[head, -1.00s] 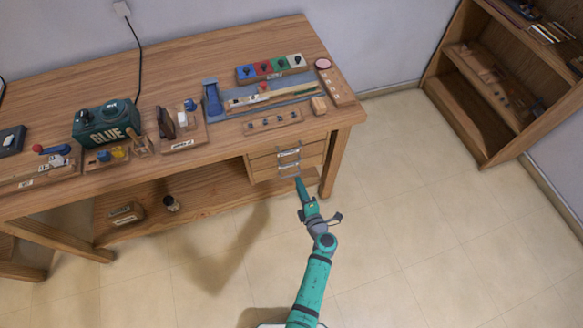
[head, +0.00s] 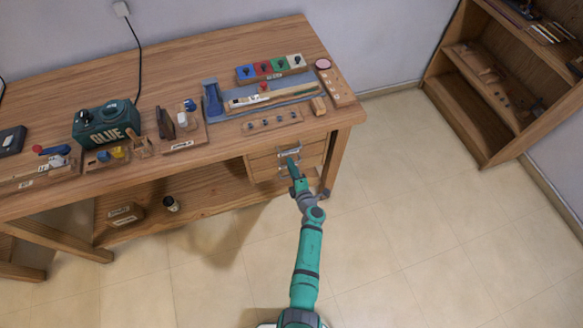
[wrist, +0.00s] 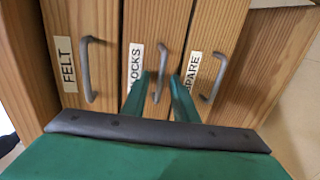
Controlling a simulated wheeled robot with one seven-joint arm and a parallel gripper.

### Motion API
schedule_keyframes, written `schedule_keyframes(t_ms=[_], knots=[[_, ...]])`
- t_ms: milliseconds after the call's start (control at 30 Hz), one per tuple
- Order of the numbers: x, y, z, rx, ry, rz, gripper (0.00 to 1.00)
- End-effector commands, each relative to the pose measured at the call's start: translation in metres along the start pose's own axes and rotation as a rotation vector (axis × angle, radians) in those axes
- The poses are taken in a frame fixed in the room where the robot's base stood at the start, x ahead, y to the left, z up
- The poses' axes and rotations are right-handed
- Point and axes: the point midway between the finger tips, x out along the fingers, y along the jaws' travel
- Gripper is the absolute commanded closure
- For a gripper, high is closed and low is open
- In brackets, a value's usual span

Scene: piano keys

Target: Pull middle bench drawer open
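The bench drawer stack shows in both views, its drawers closed. In the wrist view the middle drawer (wrist: 156,28) has a label partly hidden, reading "OCKS", and a grey bar handle (wrist: 161,62). The drawer labelled FELT (wrist: 71,18) is to its left and the one labelled SPARE (wrist: 221,22) to its right. My gripper (wrist: 161,76) is open, with one green finger on each side of the middle handle in the picture; I see no clear contact. In the head view my gripper (head: 291,166) is in front of the drawers (head: 262,163), covering part of the handles.
The wooden bench (head: 200,58) carries a green GLUE box (head: 107,124), colored button blocks (head: 270,67) and other fittings. A bench leg (head: 334,165) stands right of the drawers. A shelf (head: 490,85) stands at the right. The floor (head: 420,240) in front is clear.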

Motion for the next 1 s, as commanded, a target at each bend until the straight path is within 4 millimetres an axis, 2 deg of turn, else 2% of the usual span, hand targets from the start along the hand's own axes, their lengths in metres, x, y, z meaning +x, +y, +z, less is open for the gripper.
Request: schedule_keyframes(t_ms=[167,267,300,1000], knots=[[-0.0001,-0.0001,-0.0002,0.0,0.0,0.0,0.74],[-0.0002,-0.0001,-0.0002,0.0,0.0,0.0,0.98],[-0.0002,-0.0001,-0.0002,0.0,0.0,0.0,1.0],[-0.0003,-0.0001,-0.0007,0.0,0.001,0.0,1.0]])
